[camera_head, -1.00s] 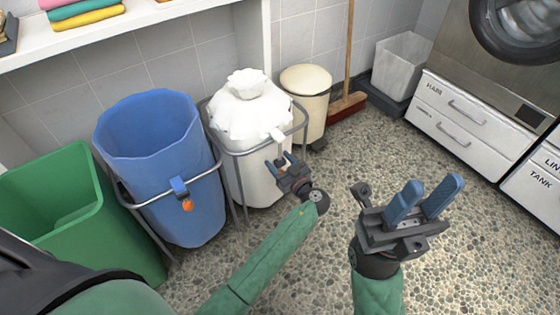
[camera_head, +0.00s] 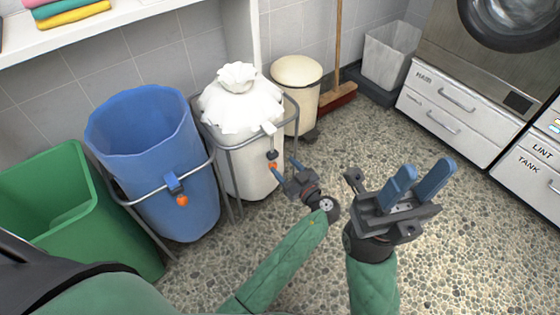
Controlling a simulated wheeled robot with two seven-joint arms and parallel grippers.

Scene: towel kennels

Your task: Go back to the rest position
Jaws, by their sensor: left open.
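My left gripper (camera_head: 288,172) is open and empty. My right gripper (camera_head: 418,180) is in the foreground right of centre, fingers pointing up. Its two blue fingers are apart with nothing between them.
A blue bin (camera_head: 152,125) in a metal frame and a green bin (camera_head: 60,205) stand left. A cream bin (camera_head: 298,75), broom (camera_head: 330,92) and grey bin (camera_head: 388,55) stand along the wall. A machine with white drawers (camera_head: 450,105) is at right. The pebbled floor (camera_head: 400,150) between is clear.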

